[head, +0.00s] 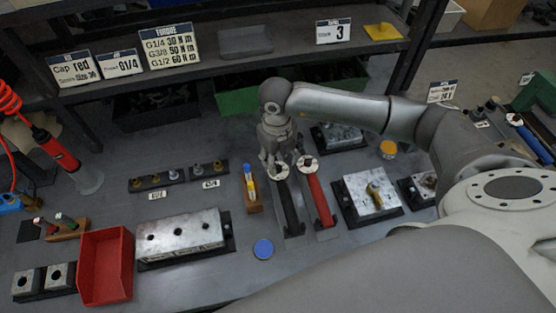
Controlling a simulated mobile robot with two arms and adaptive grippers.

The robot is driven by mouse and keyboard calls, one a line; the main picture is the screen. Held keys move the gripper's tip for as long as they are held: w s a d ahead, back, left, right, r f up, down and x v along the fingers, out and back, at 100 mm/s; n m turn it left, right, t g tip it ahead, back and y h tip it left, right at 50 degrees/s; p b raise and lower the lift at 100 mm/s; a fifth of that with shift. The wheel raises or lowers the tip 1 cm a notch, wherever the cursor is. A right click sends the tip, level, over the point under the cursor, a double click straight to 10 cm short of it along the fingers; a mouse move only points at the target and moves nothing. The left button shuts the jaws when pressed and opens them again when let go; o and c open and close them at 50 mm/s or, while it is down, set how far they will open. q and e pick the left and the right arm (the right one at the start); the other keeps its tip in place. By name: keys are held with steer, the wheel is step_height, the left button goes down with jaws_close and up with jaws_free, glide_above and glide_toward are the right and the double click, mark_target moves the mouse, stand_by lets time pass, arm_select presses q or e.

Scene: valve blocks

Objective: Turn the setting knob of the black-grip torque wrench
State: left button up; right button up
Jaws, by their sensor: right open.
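The black-grip torque wrench (289,207) lies on the bench, its round head toward the back and its dark grip toward me. A red-grip torque wrench (320,201) lies just right of it, roughly parallel. My right gripper (280,158) points down over the head end of the black-grip wrench, open, with nothing seen between its fingers. I cannot tell whether it touches the wrench. The setting knob is too small to make out clearly. My left gripper is not in view.
A metal block (182,238) and a red tray (105,266) lie to the left. A block with a brass fitting (369,193) sits right of the wrenches. A blue disc (263,249) lies in front. A shelf with torque signs (170,46) runs across the back.

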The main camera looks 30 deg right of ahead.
mark_target(278, 169)
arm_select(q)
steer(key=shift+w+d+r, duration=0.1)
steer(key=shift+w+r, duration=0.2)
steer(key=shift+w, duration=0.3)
arm_select(e)
steer(key=shift+f, duration=1.3)
jaws_close()
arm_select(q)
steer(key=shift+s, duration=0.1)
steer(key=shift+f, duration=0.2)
arm_select(e)
steer(key=shift+m, duration=0.4)
steer(key=m+b, duration=0.1)
steer(key=m, duration=0.2)
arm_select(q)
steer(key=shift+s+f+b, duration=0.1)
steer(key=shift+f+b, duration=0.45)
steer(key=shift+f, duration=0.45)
arm_select(e)
steer(key=shift+m, duration=2.5)
